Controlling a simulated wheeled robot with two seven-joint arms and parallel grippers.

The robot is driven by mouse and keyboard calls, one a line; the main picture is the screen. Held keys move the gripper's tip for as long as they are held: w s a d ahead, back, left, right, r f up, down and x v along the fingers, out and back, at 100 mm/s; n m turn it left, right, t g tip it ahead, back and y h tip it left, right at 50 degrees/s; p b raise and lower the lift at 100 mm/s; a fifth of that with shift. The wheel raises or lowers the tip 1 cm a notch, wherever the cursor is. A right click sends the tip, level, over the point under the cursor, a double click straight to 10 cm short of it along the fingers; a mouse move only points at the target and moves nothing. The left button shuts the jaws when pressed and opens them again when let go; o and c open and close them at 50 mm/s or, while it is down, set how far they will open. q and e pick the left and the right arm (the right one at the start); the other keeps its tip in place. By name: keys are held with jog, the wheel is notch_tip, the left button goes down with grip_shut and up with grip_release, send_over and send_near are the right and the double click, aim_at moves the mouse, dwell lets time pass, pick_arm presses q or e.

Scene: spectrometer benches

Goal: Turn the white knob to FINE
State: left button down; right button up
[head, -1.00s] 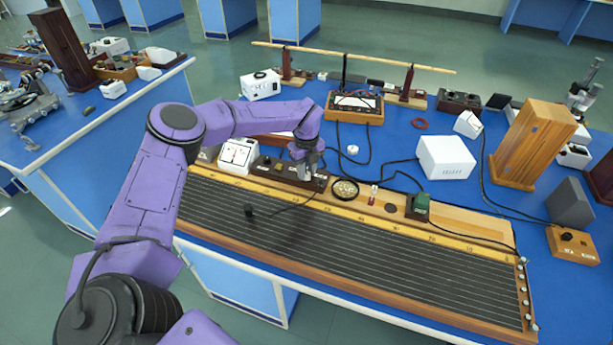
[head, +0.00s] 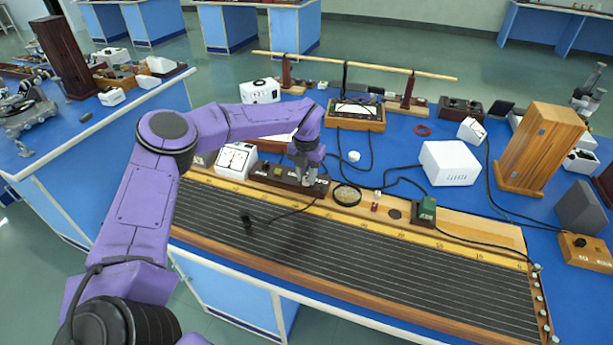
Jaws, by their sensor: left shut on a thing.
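My left gripper (head: 305,178) points down onto the right part of a long dark wooden box (head: 268,174) at the back edge of the ruled wooden board. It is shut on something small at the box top. The white knob cannot be made out, as the fingers cover that spot; the thing held appears to be this knob. No FINE marking can be read at this size. My right gripper is not in view.
A white meter (head: 237,160) stands just left of the box. A round dish (head: 347,194) and a green block (head: 427,209) sit to its right. A small white cylinder (head: 354,156) and black cables lie behind. A white box (head: 449,163) stands further right.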

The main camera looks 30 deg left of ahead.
aim_at(307, 178)
pick_arm(q)
jog(key=m, duration=0.3)
jog(key=shift+f+m, duration=0.15)
jog(key=shift+m, duration=0.15)
jog(key=shift+s+m, duration=0.1)
jog(key=shift+m, duration=2.2)
jog(key=c, duration=0.9)
grip_release()
jog(key=shift+o, duration=0.2)
jog(key=shift+r, duration=0.3)
notch_tip(307, 178, up, 10)
jog(key=b, duration=0.1)
jog(key=shift+b, duration=0.35)
